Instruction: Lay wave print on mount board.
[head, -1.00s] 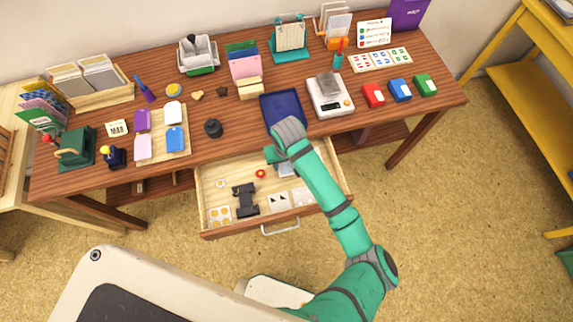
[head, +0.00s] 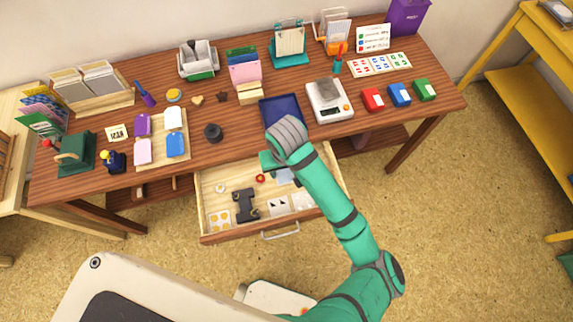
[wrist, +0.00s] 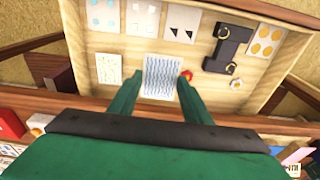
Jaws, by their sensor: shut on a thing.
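The wave print (wrist: 161,77), a pale card with blue wavy lines, is between the two fingers of my gripper (wrist: 160,84) in the wrist view, over the open drawer. My gripper is shut on it. In the head view my gripper (head: 273,164) is at the drawer's back right, partly hidden by my own wrist, and a pale bit of the print (head: 286,176) shows beside it. I cannot tell for sure which thing is the mount board; a dark blue rimmed panel (head: 280,109) lies on the desk just behind my wrist.
The open drawer (head: 204,205) holds several cards, a black tool (head: 245,204) and a red ring (head: 260,178). A scale (head: 329,101) stands right of the blue panel. A black round pot (head: 213,132) stands left of it, with bare desk between.

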